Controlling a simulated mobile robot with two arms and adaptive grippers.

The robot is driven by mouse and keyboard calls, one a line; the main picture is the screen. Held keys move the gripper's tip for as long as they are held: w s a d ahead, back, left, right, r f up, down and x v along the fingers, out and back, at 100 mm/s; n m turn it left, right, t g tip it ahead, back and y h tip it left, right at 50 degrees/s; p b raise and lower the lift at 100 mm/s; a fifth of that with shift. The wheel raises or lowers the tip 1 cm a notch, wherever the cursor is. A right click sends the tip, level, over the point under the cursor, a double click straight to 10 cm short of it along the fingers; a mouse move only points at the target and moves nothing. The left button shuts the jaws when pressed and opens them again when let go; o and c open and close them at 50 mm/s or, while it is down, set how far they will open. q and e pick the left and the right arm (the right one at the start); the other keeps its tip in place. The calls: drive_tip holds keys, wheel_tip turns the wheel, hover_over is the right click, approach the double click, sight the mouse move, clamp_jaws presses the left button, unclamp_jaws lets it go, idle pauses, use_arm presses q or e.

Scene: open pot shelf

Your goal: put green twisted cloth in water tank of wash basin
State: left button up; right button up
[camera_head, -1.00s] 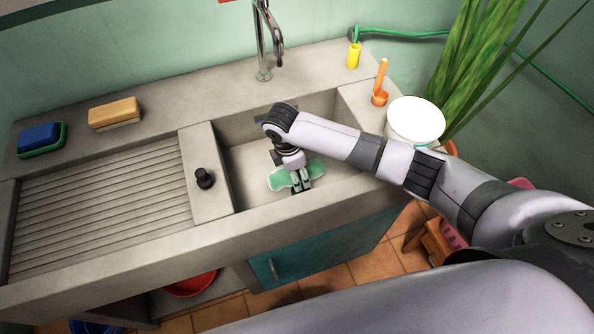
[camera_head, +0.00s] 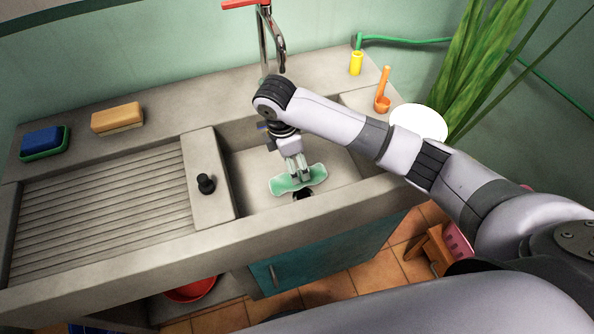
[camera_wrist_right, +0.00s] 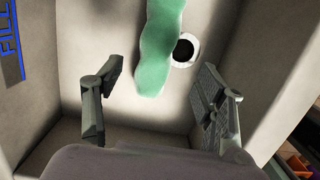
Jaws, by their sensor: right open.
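The green twisted cloth (camera_head: 298,180) lies on the floor of the wash basin's water tank (camera_head: 247,180), beside the dark drain hole (camera_head: 304,194). It also shows in the right wrist view (camera_wrist_right: 158,50), next to the round drain (camera_wrist_right: 184,50). My right gripper (camera_head: 300,176) reaches down into the tank above the cloth. In the right wrist view its two fingers (camera_wrist_right: 160,92) are spread apart with nothing between the tips, and the cloth lies beyond them. My left gripper is not in view.
A ribbed drainboard (camera_head: 100,210) and a black knob (camera_head: 205,184) are left of the tank. The faucet (camera_head: 266,45) stands behind it. Sponges (camera_head: 117,117), an orange ladle (camera_head: 383,100), a yellow bottle (camera_head: 356,63) and a white pot (camera_head: 419,122) stand around. Tank walls surround my gripper.

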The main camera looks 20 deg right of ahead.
drive_tip(key=shift+a+r, duration=0.15)
drive_tip(key=shift+r, duration=0.65)
drive_tip(key=shift+a+r, duration=0.1)
drive_tip(key=shift+r, duration=0.7)
